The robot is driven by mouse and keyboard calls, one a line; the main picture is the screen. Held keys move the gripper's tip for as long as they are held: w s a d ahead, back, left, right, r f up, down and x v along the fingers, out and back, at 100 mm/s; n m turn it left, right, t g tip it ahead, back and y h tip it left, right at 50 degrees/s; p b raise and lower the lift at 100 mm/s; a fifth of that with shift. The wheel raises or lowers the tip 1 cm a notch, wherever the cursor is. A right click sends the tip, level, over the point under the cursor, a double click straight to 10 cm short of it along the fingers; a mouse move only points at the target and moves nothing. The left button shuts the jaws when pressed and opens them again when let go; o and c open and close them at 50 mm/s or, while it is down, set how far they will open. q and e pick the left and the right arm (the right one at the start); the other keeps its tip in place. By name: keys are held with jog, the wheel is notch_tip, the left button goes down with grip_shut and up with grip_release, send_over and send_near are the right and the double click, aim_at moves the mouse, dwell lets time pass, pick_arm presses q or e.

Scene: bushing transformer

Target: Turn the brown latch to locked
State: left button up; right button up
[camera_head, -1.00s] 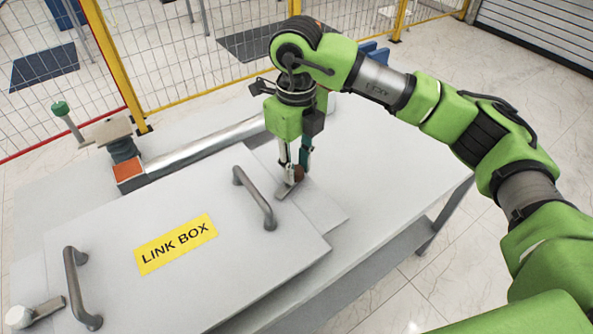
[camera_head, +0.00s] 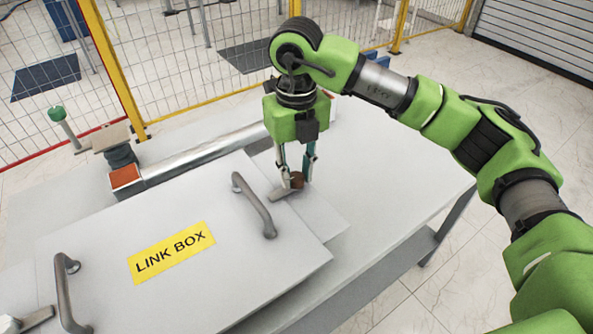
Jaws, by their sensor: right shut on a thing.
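The brown latch (camera_head: 297,181) is a small round knob with a flat grey metal lever on the grey plate, near the right edge of the link box lid (camera_head: 110,297). Its lever points to the lower left, toward the lid. My right gripper (camera_head: 296,183) points down over the latch and is shut on its brown knob, with one finger on each side. The fingers partly hide the knob. A second latch, with a white knob (camera_head: 10,324), is cut off at the lower left corner. My left gripper is not in view.
Two grey handles (camera_head: 255,205) (camera_head: 62,292) rise from the lid beside a yellow LINK BOX label (camera_head: 171,252). A metal pipe (camera_head: 205,153) runs behind the lid. The table (camera_head: 400,185) is clear to the right. A yellow-framed mesh fence stands behind.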

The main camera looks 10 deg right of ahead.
aim_at(297, 176)
jog(key=shift+r, duration=0.1)
jog(key=o, duration=1.1)
notch_tip(297, 176, up, 12)
jog(key=shift+r, duration=0.1)
